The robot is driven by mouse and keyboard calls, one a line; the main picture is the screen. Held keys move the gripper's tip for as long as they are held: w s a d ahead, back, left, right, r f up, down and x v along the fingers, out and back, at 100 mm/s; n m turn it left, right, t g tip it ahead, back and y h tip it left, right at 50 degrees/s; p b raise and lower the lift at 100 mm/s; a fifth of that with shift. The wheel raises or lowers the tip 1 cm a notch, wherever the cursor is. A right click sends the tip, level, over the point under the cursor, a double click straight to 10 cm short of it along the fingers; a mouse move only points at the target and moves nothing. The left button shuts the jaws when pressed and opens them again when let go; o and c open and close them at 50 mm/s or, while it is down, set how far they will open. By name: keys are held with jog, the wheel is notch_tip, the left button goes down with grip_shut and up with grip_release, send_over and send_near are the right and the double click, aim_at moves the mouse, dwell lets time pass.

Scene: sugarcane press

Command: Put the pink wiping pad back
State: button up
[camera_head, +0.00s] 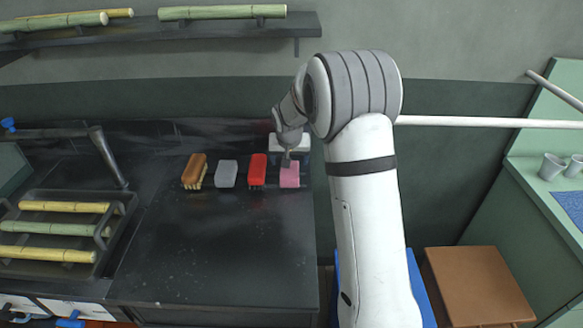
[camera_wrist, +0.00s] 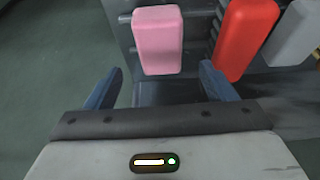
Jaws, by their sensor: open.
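The pink wiping pad (camera_head: 290,175) is at the right end of a row on the dark counter, near its right edge. It also shows in the wrist view (camera_wrist: 157,40), ahead of my gripper (camera_wrist: 160,90). My gripper is open, its two blue fingers apart with nothing between them. The pad lies just beyond the fingertips, roughly in line with the gap. In the head view my gripper (camera_head: 288,158) is at the pad's far side, partly hidden by my arm; I cannot tell whether it touches the pad.
Left of the pad stand a red brush (camera_head: 257,170), a grey block (camera_head: 227,173) and a brown brush (camera_head: 195,171). A rack with cane (camera_head: 65,207) is at left. The counter front (camera_head: 220,250) is clear. A wooden stool (camera_head: 478,285) stands at right.

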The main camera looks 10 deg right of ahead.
jog(key=s+r+n, duration=0.1)
jog(key=s+r, duration=0.5)
jog(key=s, duration=0.4)
jog(key=s+r, duration=0.6)
jog(key=s, duration=0.4)
jog(key=s+d+f+n+g, duration=0.1)
jog(key=s, duration=1.7)
jog(key=shift+f+g+y, duration=0.15)
jog(key=shift+g+y, duration=0.25)
jog(key=shift+d, duration=0.1)
